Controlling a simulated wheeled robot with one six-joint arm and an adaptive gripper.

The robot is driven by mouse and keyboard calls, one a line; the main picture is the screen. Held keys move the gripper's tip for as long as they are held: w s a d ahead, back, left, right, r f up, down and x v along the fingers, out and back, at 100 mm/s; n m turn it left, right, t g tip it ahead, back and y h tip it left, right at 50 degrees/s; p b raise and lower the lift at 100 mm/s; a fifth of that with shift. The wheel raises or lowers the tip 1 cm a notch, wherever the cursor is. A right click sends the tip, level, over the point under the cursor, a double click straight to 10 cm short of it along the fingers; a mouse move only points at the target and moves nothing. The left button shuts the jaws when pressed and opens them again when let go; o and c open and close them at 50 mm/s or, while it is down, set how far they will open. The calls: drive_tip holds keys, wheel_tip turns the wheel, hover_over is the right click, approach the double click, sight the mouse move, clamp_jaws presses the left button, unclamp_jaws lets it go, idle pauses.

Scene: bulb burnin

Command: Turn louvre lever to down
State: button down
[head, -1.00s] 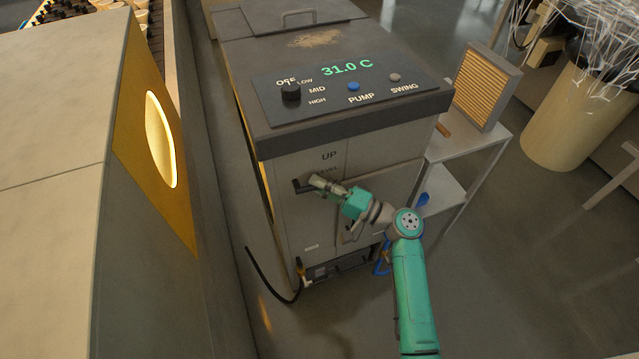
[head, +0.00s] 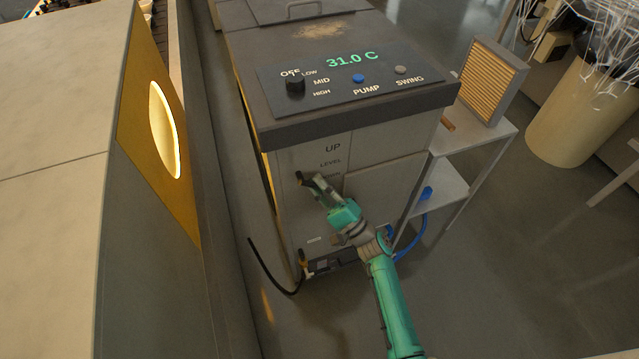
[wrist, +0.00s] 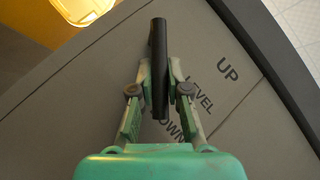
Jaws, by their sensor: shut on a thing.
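The louvre lever (wrist: 159,68) is a dark bar on the front panel of the grey cooler unit (head: 400,170). In the head view its dark end (head: 301,177) shows just past my gripper (head: 314,182). In the wrist view my gripper (wrist: 160,78) is shut on the lever, one finger on each side of it. The labels UP, LEVEL and DOWN (wrist: 200,98) run down the panel to the right of the lever. DOWN is partly covered by my finger. The lever's pivot cannot be made out clearly.
The unit's top has a knob (head: 295,84), a blue PUMP button (head: 358,78), a grey SWING button (head: 400,70) and a 31.0 C display. A shelf stand (head: 485,145) is at the right. A cabinet (head: 60,200) with a lit opening is close on the left.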

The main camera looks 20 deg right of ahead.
drive_tip(key=shift+f, duration=0.1)
idle(0.3)
drive_tip(key=c, duration=1.1)
unclamp_jaws()
drive_tip(key=shift+c, duration=0.2)
drive_tip(key=v, duration=1.2)
drive_tip(key=shift+a, duration=0.1)
